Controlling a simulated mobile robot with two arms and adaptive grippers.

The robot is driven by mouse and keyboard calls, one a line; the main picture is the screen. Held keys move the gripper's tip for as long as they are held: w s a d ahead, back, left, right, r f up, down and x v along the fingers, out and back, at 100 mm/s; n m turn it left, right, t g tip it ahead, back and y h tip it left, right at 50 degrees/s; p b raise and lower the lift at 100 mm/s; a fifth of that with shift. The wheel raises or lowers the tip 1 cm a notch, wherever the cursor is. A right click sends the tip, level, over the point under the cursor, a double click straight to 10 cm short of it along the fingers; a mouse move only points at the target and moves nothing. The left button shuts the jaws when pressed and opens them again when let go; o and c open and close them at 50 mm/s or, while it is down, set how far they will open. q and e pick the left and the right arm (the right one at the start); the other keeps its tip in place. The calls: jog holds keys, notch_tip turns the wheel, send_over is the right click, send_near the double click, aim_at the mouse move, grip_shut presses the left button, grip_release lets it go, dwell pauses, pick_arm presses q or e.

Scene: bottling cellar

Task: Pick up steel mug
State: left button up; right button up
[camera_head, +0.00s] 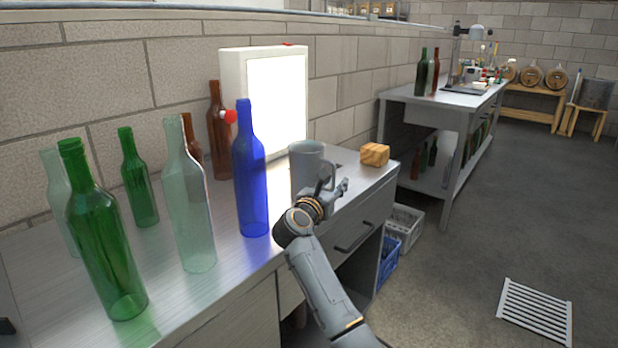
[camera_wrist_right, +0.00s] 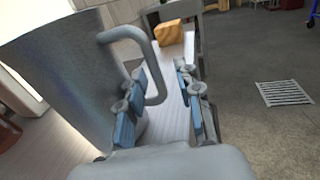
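The steel mug (camera_head: 303,163) stands upright on the metal bench, in front of a lit white panel, its handle toward the right. In the right wrist view the mug (camera_wrist_right: 62,85) fills the left side, and its handle loops toward the space between my fingers. My right gripper (camera_head: 338,190) is beside the handle at the bench's front edge. Its blue-padded fingers (camera_wrist_right: 162,85) are apart, with the handle's outer bar showing between them in the picture. I cannot tell whether either finger touches it. My left gripper is not in view.
A blue bottle (camera_head: 250,170) stands just left of the mug, with several green, clear and brown bottles beyond. A yellowish block (camera_head: 375,154) lies right of the mug, near the bench's end. Crates (camera_head: 404,226) sit below. The floor to the right is mostly open.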

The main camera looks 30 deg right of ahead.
jog(key=shift+c, duration=0.4)
grip_shut()
